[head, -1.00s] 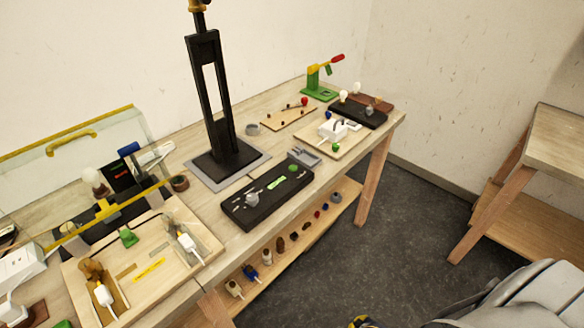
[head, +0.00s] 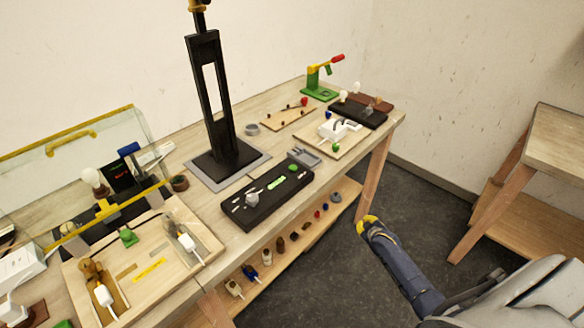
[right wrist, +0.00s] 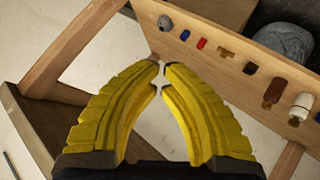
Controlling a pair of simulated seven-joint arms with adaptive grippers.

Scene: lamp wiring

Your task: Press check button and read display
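A black box (head: 240,214) lies near the front edge of the long table. It has a green lit display (head: 276,184), too small to read, and a round green button (head: 293,167) at its right end. A second dark display (head: 116,175) with small red and green marks stands at the left behind a clear panel; its text cannot be read. My right gripper (head: 367,221) is in front of the table, low and right of the black box, apart from it. In the right wrist view its yellow fingers (right wrist: 160,76) nearly meet at the tips, with nothing between them. My left gripper is not in view.
A lower shelf (head: 350,192) under the table holds several bulbs and small parts; it also shows in the right wrist view (right wrist: 225,75). A tall black stand (head: 228,150) rises behind the black box. A second table (head: 556,140) stands at right. Dark floor lies between.

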